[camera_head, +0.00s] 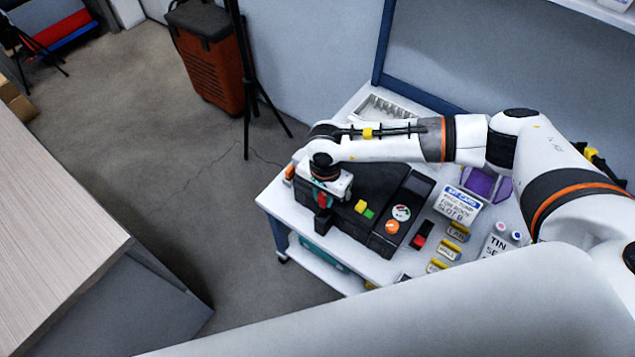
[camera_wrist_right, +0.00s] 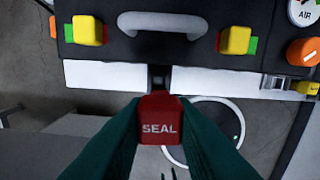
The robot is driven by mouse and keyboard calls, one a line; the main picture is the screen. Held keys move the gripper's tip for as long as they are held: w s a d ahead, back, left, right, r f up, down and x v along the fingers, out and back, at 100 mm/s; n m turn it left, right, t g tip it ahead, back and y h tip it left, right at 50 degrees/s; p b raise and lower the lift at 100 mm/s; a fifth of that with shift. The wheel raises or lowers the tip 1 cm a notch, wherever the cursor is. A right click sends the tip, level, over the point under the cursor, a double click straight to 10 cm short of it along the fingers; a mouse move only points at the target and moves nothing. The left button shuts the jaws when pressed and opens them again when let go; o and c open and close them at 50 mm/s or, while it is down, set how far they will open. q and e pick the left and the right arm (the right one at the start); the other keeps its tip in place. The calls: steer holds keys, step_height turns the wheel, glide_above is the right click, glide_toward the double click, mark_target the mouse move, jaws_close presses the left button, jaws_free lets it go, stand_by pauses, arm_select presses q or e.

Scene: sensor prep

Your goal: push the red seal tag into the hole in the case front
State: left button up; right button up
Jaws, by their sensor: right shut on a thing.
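The black case (camera_head: 375,182) lies on the white table and also shows at the top of the right wrist view (camera_wrist_right: 135,48). It has yellow and green parts, a grey handle (camera_wrist_right: 163,22) and an orange knob. My right gripper (camera_head: 321,202) is at the case's left front edge, pointing down. In the right wrist view its teal fingers (camera_wrist_right: 160,135) are shut on the red seal tag (camera_wrist_right: 160,122), marked SEAL. The tag is just off the case edge, below a dark upright piece between two white strips. I cannot make out the hole or whether the tag touches the case. My left gripper is not in view.
On the white table (camera_head: 275,203), a sign card (camera_head: 458,203), yellow-labelled blocks (camera_head: 458,231), a purple item (camera_head: 487,184) and a grey tray (camera_head: 390,108) stand right of and behind the case. A wooden-topped counter (camera_head: 55,225) is at left, with open floor between.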

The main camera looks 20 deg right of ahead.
mark_target(323, 205)
steer(key=shift+a+f+m, duration=0.1)
steer(key=shift+f+m, duration=0.2)
steer(key=shift+f, duration=0.05)
steer(key=shift+w+f, duration=0.1)
steer(key=shift+f, duration=0.2)
steer(key=shift+f+b, duration=0.95)
steer(key=shift+f, duration=0.45)
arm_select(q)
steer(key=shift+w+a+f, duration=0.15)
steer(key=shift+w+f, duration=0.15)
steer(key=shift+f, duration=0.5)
arm_select(e)
steer(key=shift+f, duration=0.35)
arm_select(q)
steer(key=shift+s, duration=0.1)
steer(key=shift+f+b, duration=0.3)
steer(key=shift+b, duration=0.2)
arm_select(e)
steer(key=shift+f, duration=0.15)
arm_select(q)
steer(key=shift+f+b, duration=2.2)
arm_select(e)
steer(key=shift+f, duration=1.25)
stand_by(0.6)
